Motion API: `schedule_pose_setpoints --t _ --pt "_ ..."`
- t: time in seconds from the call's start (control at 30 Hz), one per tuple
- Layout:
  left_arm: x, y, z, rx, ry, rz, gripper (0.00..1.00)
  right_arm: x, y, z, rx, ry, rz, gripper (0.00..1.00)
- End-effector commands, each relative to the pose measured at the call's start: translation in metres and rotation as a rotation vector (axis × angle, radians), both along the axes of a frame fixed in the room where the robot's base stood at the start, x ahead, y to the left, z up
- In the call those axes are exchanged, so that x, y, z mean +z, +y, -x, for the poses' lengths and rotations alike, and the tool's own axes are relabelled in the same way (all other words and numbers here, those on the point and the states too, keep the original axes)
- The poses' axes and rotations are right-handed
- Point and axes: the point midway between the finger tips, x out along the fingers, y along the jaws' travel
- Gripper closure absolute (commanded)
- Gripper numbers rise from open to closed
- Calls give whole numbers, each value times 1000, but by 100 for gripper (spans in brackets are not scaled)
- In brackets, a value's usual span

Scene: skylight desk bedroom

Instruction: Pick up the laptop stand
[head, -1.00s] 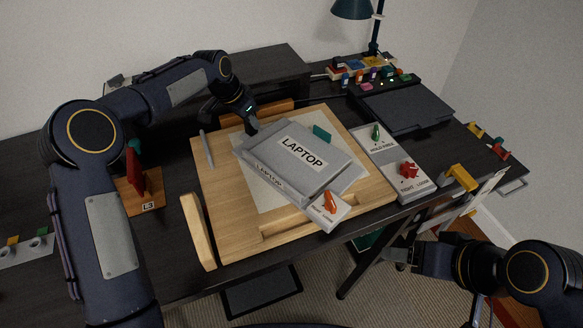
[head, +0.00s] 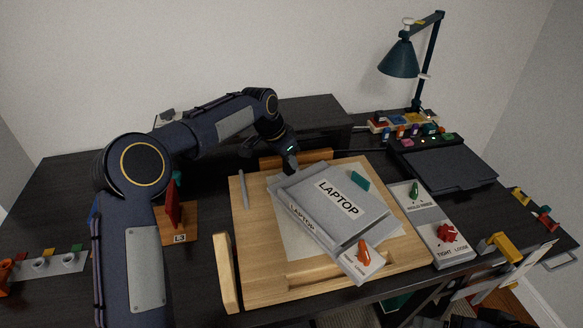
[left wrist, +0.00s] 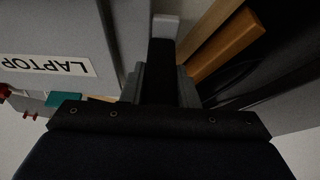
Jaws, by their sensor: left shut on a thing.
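The laptop stand (head: 325,208) is a pale grey slab with LAPTOP labels on its top and front side. It lies at an angle on a wooden board (head: 262,282) on the dark desk. My left gripper (head: 289,166) is at its far left corner and is shut on it. In the left wrist view my left gripper (left wrist: 162,50) points along the stand's grey edge (left wrist: 112,40); the contact itself is mostly hidden by the fingers. Dark parts of my right arm show at the bottom edge of the head view, too cut off to read its gripper.
An orange-knobbed block (head: 361,258) touches the stand's near right corner. A panel with green and red knobs (head: 428,222) is to the right. A red L3 piece (head: 173,208) stands left. A dark flat slab (head: 448,168) and a lamp (head: 400,60) are at back right.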

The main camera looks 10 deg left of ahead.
Motion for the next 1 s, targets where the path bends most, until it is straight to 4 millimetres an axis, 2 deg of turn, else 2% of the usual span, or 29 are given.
schedule_pose_setpoints --t 0.07,0.37,0.5,0.7,1.0 --pt "15 -1 1 1 -7 4 100 -3 0 0 0 0 0 31" --pt "74 -11 56 -1 -8 4 100 -25 0 0 0 0 0 31" --pt "86 -16 90 -1 -5 4 100 -37 0 0 0 0 0 31" --pt "102 -22 122 1 -3 4 100 -45 0 0 0 0 0 31" --pt "110 -25 138 1 -1 5 100 -47 0 0 0 0 0 31"
